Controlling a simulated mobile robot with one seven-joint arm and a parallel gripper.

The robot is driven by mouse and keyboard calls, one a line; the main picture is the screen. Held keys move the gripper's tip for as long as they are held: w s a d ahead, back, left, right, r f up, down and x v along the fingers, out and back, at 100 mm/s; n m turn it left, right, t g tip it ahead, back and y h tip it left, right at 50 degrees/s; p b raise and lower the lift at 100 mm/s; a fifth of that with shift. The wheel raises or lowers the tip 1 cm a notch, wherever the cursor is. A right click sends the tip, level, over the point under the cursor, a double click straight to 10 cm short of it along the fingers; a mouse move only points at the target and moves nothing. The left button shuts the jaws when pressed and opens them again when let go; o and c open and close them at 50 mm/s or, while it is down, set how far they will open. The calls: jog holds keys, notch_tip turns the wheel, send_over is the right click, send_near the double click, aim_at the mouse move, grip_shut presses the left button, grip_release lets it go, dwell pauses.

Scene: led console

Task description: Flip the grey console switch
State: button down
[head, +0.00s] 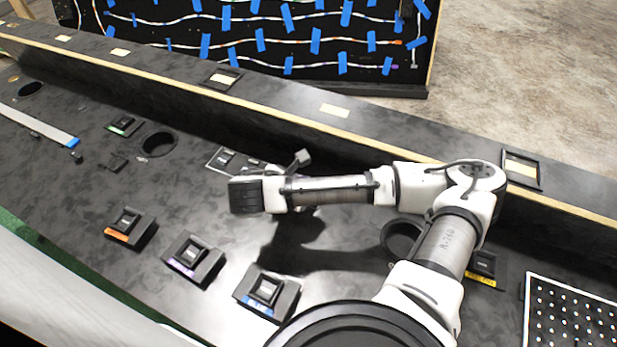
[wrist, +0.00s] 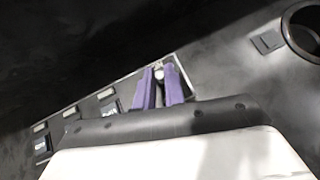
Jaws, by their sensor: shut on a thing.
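A light-framed console panel (head: 213,160) with dark switches lies on the black console behind my wrist in the head view. In the wrist view, the panel (wrist: 90,102) runs diagonally from lower left to upper centre. My gripper (wrist: 159,82) shows there as two purple fingers at the panel's upper right end. It is shut on a small light grey piece, which looks like the grey console switch (wrist: 158,68). The fingers hide the lower part of this switch. In the head view my wrist and arm hide the fingertips and the switch.
Switch boxes with orange (head: 130,228), purple (head: 192,260) and blue (head: 267,292) labels stand on the near console. A green-labelled box (head: 124,126) and a round hole (head: 158,144) lie further left. A raised ledge (head: 290,103) runs behind. A perforated plate (head: 570,315) is at right.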

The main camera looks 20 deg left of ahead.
jog(key=shift+s+a+r+t+p, duration=0.1)
jog(key=shift+s+t+p, duration=0.15)
jog(key=shift+t+p, duration=0.7)
jog(key=shift+s+t+p, duration=0.25)
jog(key=shift+t+p, duration=0.2)
jog(key=shift+p, duration=0.85)
jog(key=shift+s+f+t+p, duration=0.15)
jog(key=shift+f+t+p, duration=0.2)
jog(key=shift+p, duration=0.55)
jog(key=shift+m, duration=0.3)
jog(key=shift+s+f+t+p, duration=0.15)
jog(key=shift+t+p, duration=0.1)
jog(key=shift+p, duration=0.15)
jog(key=c, duration=1.5)
grip_release()
jog(key=shift+s, duration=0.1)
jog(key=shift+s+a+r, duration=0.2)
jog(key=shift+s+r, duration=0.05)
jog(key=shift+s, duration=0.4)
jog(key=b+v, duration=0.2)
jog(key=v, duration=1)
jog(key=shift+s+a, duration=0.1)
